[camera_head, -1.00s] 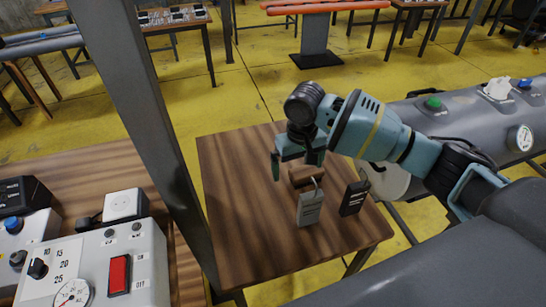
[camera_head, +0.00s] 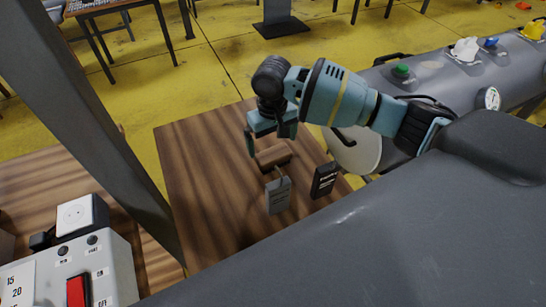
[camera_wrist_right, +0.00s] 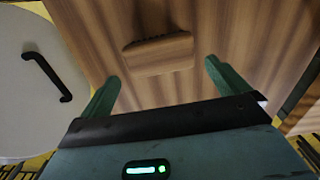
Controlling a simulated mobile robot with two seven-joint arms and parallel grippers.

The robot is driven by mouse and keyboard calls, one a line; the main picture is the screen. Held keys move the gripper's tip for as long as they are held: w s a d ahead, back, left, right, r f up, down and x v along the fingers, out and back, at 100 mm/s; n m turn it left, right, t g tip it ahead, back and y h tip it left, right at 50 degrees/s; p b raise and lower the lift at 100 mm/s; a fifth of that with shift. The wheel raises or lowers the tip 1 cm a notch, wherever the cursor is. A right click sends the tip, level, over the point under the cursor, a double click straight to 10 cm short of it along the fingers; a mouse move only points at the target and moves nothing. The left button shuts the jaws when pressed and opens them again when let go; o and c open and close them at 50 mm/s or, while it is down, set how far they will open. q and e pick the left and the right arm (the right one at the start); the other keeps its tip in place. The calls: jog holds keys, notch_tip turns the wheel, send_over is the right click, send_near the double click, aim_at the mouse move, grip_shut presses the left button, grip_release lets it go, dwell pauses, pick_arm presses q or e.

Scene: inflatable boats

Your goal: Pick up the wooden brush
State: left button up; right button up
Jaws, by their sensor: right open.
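The wooden brush (camera_head: 274,155) is a small brown block lying on the wooden table, partly behind a grey tag-like object. In the right wrist view the brush (camera_wrist_right: 158,54) lies crosswise, just beyond the fingertips and roughly centred between them. My right gripper (camera_head: 269,141) is over the table beside the brush, pointing down. In the right wrist view its two green fingers (camera_wrist_right: 161,78) are spread wide with nothing between them. The gap in height to the brush is hard to tell. My left gripper is not in view.
The wooden table (camera_head: 205,190) has bare room left of the brush. A grey tag (camera_head: 278,196) and a black tag (camera_head: 324,180) stand close in front of it. A grey post (camera_head: 95,125) rises at left, near a control box (camera_head: 115,265). A large grey tube (camera_head: 340,245) crosses the foreground.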

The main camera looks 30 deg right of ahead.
aim_at(273, 153)
jog(key=shift+s+f, duration=0.15)
jog(key=shift+f, duration=1.15)
jog(key=shift+s+f, duration=0.1)
jog(key=shift+f, duration=1.2)
jog(key=shift+c, duration=0.3)
jog(key=c, duration=0.7)
jog(key=shift+r, duration=0.1)
jog(key=shift+r, duration=0.45)
jog(key=r, duration=0.1)
jog(key=d+r, duration=0.1)
jog(key=shift+s+r, duration=0.25)
jog(key=shift+r, duration=0.1)
jog(key=s+d, duration=0.2)
jog(key=d, duration=0.2)
jog(key=s+d+r, duration=0.1)
jog(key=s+d, duration=0.2)
jog(key=d, duration=0.1)
jog(key=s+d, duration=0.2)
jog(key=d, duration=0.3)
jog(key=shift+s+r, duration=0.15)
